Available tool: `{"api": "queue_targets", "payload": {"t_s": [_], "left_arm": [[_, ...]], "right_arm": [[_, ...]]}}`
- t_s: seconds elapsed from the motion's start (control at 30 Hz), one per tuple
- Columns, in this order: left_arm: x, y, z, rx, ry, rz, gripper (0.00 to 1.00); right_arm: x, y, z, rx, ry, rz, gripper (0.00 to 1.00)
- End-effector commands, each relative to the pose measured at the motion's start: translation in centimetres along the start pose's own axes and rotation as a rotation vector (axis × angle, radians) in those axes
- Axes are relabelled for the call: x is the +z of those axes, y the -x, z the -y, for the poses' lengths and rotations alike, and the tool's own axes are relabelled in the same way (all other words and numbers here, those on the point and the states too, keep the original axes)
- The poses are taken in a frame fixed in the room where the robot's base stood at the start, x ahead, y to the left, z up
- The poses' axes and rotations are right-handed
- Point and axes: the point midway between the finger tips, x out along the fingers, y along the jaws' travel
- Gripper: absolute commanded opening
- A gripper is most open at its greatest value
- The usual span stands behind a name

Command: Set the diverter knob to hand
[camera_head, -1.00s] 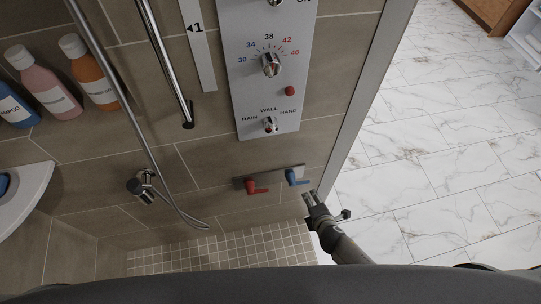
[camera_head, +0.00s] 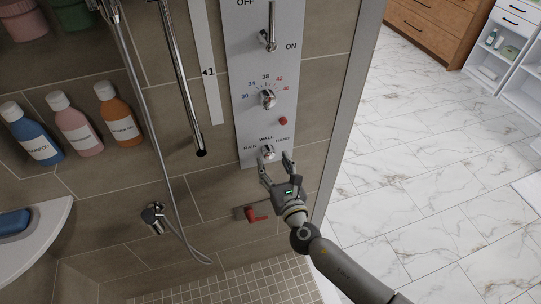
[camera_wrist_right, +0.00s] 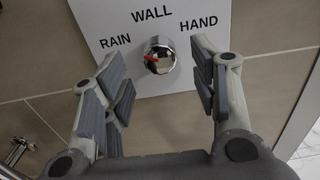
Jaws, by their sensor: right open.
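The diverter knob (camera_head: 267,152) is a small chrome knob low on the grey wall panel (camera_head: 249,128), among the labels RAIN, WALL and HAND. In the right wrist view the knob (camera_wrist_right: 159,55) has a red mark on its left side, towards RAIN. My right gripper (camera_head: 276,163) is open in front of and just below the knob. In the wrist view its fingers stand to the left and right of the knob, with nothing between the pads (camera_wrist_right: 157,84); I cannot tell how deep the gap to the panel is. My left gripper is not in view.
Above the knob are a red button (camera_head: 283,121), a temperature dial (camera_head: 268,99) and an ON/OFF lever (camera_head: 268,40). A red lever (camera_head: 255,214) sits below. A shower hose (camera_head: 149,135) and several bottles are left. Open marble floor (camera_head: 430,150) lies right.

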Motion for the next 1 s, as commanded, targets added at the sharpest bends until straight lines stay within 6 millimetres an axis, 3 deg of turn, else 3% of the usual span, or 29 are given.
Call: {"api": "queue_targets", "payload": {"t_s": [0.23, 0.63, 1.0], "left_arm": [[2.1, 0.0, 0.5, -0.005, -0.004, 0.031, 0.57], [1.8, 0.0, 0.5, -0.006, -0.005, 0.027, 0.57], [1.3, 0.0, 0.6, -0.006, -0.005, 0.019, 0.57]], "right_arm": [[0.0, -3.1, 0.0, -0.001, -0.002, 0.000, 0.55], [-0.1, -3.8, 0.0, 0.000, -0.002, -0.001, 0.55], [-0.1, -3.8, 0.0, -0.001, -0.002, -0.001, 0.08]]}}
